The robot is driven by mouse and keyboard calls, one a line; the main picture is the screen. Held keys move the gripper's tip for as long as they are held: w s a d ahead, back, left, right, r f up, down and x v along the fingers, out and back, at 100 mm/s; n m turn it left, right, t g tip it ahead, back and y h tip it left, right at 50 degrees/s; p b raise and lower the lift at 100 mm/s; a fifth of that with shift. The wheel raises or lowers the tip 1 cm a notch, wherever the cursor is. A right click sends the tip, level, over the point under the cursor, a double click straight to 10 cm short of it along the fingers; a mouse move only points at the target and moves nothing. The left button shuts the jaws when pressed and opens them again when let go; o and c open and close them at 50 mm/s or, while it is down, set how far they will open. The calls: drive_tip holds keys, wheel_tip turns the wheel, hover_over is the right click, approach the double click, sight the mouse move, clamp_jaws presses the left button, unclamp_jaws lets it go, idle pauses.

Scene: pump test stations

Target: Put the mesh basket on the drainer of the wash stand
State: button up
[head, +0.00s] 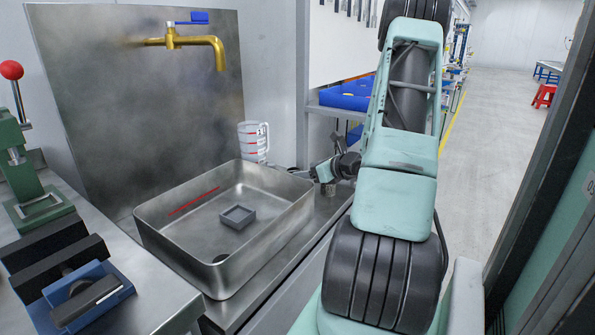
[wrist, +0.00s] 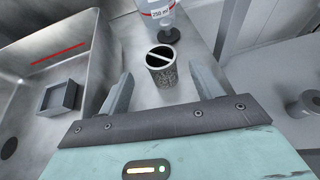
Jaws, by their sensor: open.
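The mesh basket (wrist: 163,80), a small dark speckled cup with a pale bar across its open top, stands upright in the wrist view. It is on the steel surface right of the basin, which I take to be the drainer (wrist: 200,22) of the wash stand. My gripper (wrist: 161,70) is open, one finger on each side of the basket in the picture. I cannot tell whether the fingers touch it.
The steel basin (head: 150,228) holds a small grey box (head: 237,217) and has a red line on its wall. A measuring jug (head: 253,140) stands behind the basin, near a dark disc (wrist: 168,36). A brass tap (head: 200,40) is above. A vise (head: 85,300) is at left.

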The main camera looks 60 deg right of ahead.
drive_tip(key=shift+v, duration=2.35)
